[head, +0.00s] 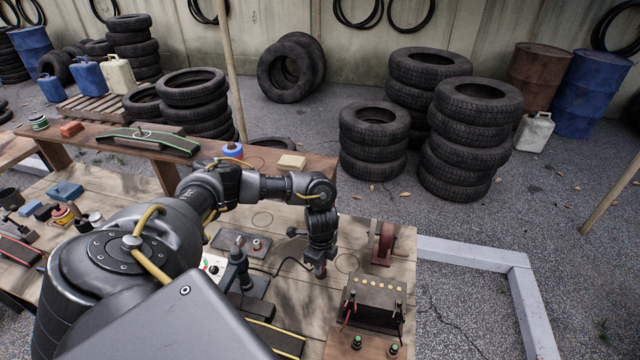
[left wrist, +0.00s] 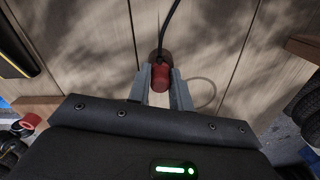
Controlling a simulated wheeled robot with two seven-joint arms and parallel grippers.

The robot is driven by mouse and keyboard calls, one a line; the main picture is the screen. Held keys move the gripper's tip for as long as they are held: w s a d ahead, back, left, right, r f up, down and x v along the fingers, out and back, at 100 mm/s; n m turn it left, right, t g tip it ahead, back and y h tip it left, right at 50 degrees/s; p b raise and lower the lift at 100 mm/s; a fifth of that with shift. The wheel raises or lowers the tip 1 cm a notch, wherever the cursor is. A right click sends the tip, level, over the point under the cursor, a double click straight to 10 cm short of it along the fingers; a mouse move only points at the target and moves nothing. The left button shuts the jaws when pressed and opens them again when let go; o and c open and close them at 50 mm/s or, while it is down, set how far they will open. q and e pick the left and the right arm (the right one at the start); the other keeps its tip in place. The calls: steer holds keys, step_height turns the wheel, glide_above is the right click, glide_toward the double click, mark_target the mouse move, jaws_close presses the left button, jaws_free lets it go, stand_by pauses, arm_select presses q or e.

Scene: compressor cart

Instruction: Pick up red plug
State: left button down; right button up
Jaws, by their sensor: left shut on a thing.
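The red plug (left wrist: 161,76) shows in the left wrist view between the two grey fingers of my left gripper (left wrist: 161,88). A black cable runs from the plug up out of that view. The gripper is shut on the plug. In the head view my left gripper (head: 320,272) points down over the wooden workbench, left of the black box, and its fingers and wrist mostly hide the plug. I cannot tell whether the plug touches the bench. My right gripper is in neither view.
A black box with yellow dots (head: 378,293) stands right of the gripper, with a red wheel in a bracket (head: 384,243) behind it. A dark plate with small posts (head: 243,243) lies to the left. A raised wooden shelf (head: 322,164) borders the back.

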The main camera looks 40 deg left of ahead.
arm_select(q)
step_height(320, 180, up, 8)
steer(key=shift+r, duration=0.1)
steer(key=shift+r+p, duration=0.3)
steer(key=shift+r, duration=0.2)
steer(key=d+r+n+b, duration=0.2)
steer(key=d+r+n, duration=0.2)
steer(key=d+r, duration=0.2)
steer(key=s+d+r+n+b, duration=0.1)
steer(key=d+r+n, duration=0.4)
steer(key=d, duration=0.6)
steer(key=shift+s+r+n+b, duration=0.3)
steer(key=shift+r+b, duration=0.05)
steer(key=shift+b, duration=0.5)
